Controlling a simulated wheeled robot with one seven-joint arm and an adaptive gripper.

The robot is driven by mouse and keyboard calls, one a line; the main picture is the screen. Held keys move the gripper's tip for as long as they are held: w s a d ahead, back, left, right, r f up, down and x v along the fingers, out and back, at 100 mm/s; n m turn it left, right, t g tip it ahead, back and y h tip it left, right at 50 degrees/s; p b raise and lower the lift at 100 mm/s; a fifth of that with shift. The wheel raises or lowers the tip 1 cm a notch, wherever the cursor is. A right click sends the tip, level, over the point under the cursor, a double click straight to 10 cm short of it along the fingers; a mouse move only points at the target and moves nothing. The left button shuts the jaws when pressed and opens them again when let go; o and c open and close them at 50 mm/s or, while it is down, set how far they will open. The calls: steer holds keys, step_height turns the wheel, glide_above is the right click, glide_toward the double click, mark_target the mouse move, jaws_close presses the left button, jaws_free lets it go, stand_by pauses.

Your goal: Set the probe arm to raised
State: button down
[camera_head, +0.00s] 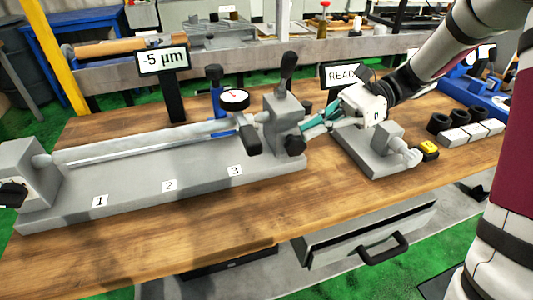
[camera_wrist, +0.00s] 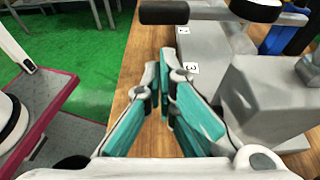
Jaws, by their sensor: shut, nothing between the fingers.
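A dial gauge (camera_head: 234,100) with a white face and red needle sits beside a blue post (camera_head: 216,92) on the grey grinder bed. A black cylindrical grip (camera_head: 250,139) hangs at its lower right, towards the front; I take this to be the probe arm's handle. It also shows at the top of the wrist view (camera_wrist: 163,12), ahead of the fingers and apart from them. My gripper (camera_head: 307,127) has teal fingers and is shut and empty, to the right of the grip, near the grey tailstock. In the wrist view the fingertips (camera_wrist: 159,68) are together.
The tailstock (camera_head: 283,115) has a black lever and a dark knob (camera_head: 295,145). A "-5 µm" display (camera_head: 163,61) and a partly hidden "READ" sign (camera_head: 341,74) stand behind. A grey fixture (camera_head: 385,150) is at right. The open drawer (camera_head: 365,235) juts out below the table.

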steer(key=shift+a, duration=0.1)
steer(key=b+x, duration=0.1)
steer(key=x, duration=0.8)
steer(key=shift+a+f, duration=0.2)
steer(key=shift+a, duration=0.15)
steer(key=shift+s, duration=0.1)
